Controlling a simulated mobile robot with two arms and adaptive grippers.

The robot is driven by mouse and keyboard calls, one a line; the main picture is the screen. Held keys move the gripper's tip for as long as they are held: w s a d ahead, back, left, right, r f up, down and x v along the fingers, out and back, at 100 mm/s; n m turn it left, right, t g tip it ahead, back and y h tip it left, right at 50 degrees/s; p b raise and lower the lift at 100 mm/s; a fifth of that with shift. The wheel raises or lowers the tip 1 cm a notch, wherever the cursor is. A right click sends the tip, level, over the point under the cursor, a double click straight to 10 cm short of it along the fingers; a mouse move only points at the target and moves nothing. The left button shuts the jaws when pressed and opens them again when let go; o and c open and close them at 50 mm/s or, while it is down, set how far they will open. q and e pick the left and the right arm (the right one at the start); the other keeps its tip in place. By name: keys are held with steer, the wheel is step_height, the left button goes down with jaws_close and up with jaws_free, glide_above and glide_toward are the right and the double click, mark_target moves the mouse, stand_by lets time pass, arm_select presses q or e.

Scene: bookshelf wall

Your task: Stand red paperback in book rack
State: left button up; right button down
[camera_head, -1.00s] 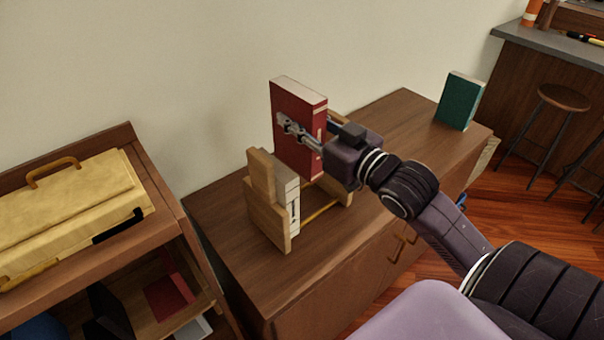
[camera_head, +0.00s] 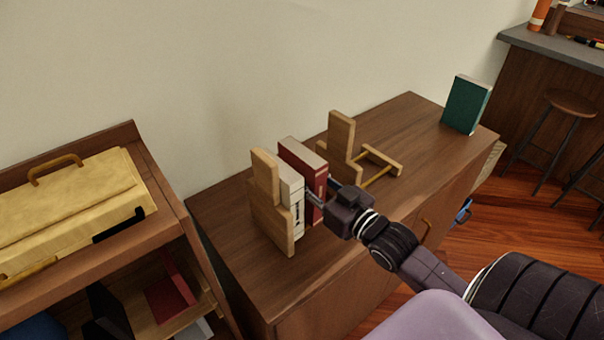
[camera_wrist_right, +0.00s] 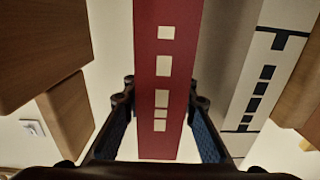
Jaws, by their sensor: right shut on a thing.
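The red paperback (camera_head: 301,168) stands upright in the wooden book rack (camera_head: 270,222), beside a pale book (camera_head: 291,195) at the rack's left end. My right gripper (camera_head: 316,196) is shut on the red paperback's spine edge from the front. In the right wrist view, the red spine with white blocks (camera_wrist_right: 163,70) runs between the fingers, with the pale book (camera_wrist_right: 240,75) close on its right. The arm and gripper hide the paperback's lower part, so I cannot tell whether it rests on the rack's base. My left gripper is not in view.
The rack's right end panel (camera_head: 340,140) stands apart from the red paperback, with a gap between. A green book (camera_head: 466,104) stands at the cabinet's far right. A low shelf with a yellow case (camera_head: 70,205) is at left. The cabinet top (camera_head: 226,212) is clear around the rack.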

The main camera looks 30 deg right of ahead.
mark_target(321, 189)
steer(key=shift+r, duration=0.2)
steer(key=c, duration=1.8)
jaws_free()
steer(key=shift+f, duration=0.2)
steer(key=shift+c, duration=0.2)
steer(key=s, duration=0.6)
steer(key=s+d+b, duration=0.1)
steer(key=s, duration=0.3)
steer(key=shift+s+d+r, duration=0.1)
steer(key=shift+s+d, duration=0.05)
steer(key=shift+s, duration=0.85)
